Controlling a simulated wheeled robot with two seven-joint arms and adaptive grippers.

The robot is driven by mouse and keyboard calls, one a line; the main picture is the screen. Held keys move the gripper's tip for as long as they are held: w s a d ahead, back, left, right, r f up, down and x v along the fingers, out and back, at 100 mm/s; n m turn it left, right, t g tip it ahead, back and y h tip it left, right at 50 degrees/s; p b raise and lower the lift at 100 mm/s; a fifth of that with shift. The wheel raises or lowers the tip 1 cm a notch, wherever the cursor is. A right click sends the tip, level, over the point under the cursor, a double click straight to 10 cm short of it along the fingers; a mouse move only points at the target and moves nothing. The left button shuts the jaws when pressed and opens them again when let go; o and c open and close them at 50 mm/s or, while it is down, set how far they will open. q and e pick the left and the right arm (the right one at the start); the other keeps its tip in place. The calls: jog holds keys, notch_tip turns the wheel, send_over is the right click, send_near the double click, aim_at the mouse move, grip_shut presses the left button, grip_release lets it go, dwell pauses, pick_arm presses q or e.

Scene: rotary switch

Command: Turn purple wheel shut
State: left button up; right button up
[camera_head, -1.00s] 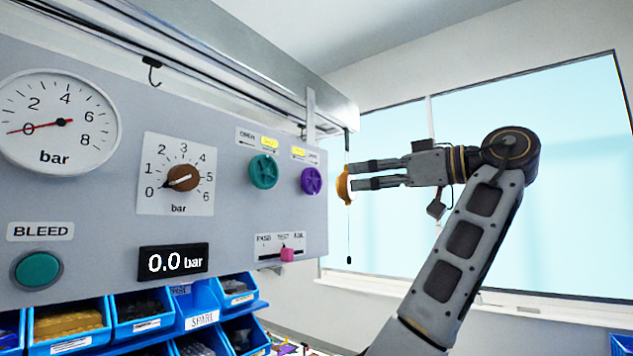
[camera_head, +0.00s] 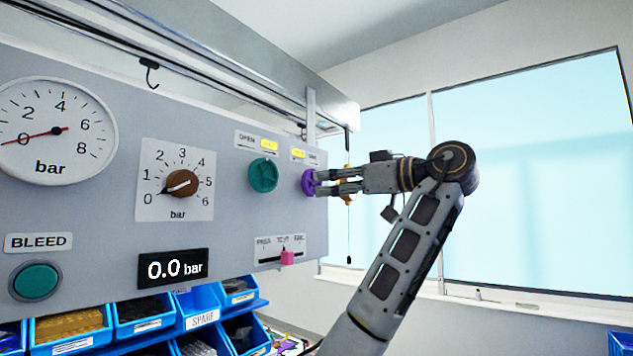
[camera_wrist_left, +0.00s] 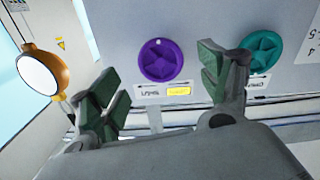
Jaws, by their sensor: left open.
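The purple wheel (camera_head: 308,182) is on the grey panel's right end, partly covered by my left gripper (camera_head: 318,183) in the head view. In the left wrist view, the purple wheel (camera_wrist_left: 161,61) shows whole, with a pale dot near its rim at the top. My left gripper (camera_wrist_left: 160,90) is open and empty. Its fingers are spread, with the wheel showing beyond the gap between them. I cannot tell whether the fingertips touch the wheel. My right gripper is in neither view.
A teal wheel (camera_head: 263,175) sits left of the purple one, close to a finger in the wrist view. A slider with a pink knob (camera_head: 287,257) is below. An orange round lamp (camera_wrist_left: 43,70) stands off the panel's end. Blue bins (camera_head: 200,304) sit under the panel.

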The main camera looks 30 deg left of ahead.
aim_at(315, 183)
pick_arm(q)
jog(key=shift+w+a+p, duration=0.2)
jog(key=shift+a+p, duration=0.45)
jog(key=shift+a, duration=2)
jog(key=c, duration=1)
